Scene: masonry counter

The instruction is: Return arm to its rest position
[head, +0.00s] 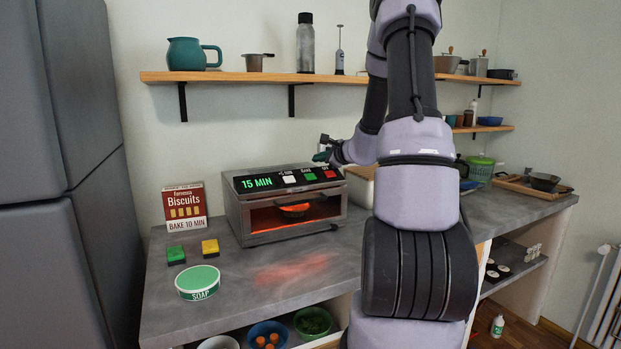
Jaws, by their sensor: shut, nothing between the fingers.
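My arm rises from the bottom right of the head view and folds up past the top edge. My gripper (324,152) is at the end of the arm, pointing left, close to the right end of the oven's control panel. It looks small and dark there, and its fingers are shut with nothing seen between them. The toaster oven (233,209) stands on the counter with its display reading "15 MIN". Its inside glows orange around a round item (294,209). I cannot tell whether the gripper touches the panel.
A biscuit box (185,207), green sponge (175,254), yellow sponge (210,247) and soap tub (198,283) stand left on the grey counter (250,306). A shelf (230,77) with a teal jug (189,53) hangs above.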

